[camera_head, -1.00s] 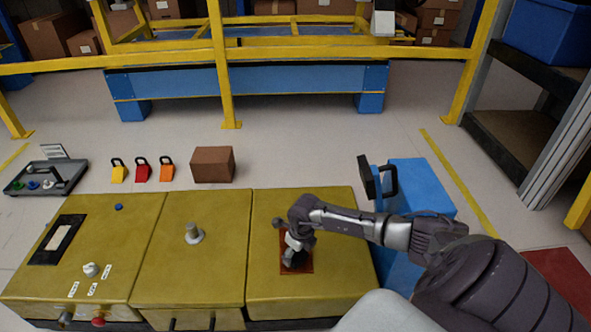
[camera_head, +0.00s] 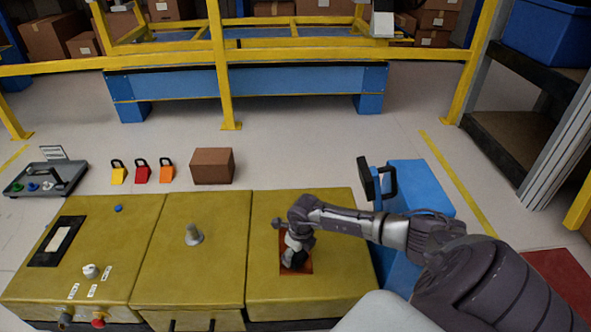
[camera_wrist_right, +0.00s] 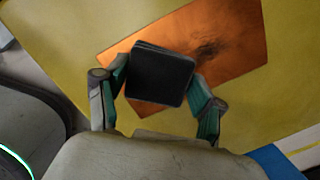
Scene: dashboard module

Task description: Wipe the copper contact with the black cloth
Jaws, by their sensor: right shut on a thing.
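The copper contact (camera_head: 305,267) is a flat orange-brown plate on the right yellow panel of the dashboard. In the right wrist view the copper contact (camera_wrist_right: 235,40) has a dark smudge near its middle. My right gripper (camera_head: 292,264) is over the plate, pointing down. In the right wrist view my right gripper (camera_wrist_right: 160,85) is shut on the black cloth (camera_wrist_right: 160,75), a dark square pad held between its fingers. The cloth overlaps the plate's lower left part; I cannot tell whether it touches. In the head view the cloth is mostly hidden by the gripper. My left gripper is out of view.
A metal knob (camera_head: 193,235) stands on the middle panel. The left panel (camera_head: 130,225) carries buttons and a dark slot. Padlocks (camera_head: 141,172) and a brown box (camera_head: 212,166) lie behind. A blue container (camera_head: 421,185) stands right of the panel.

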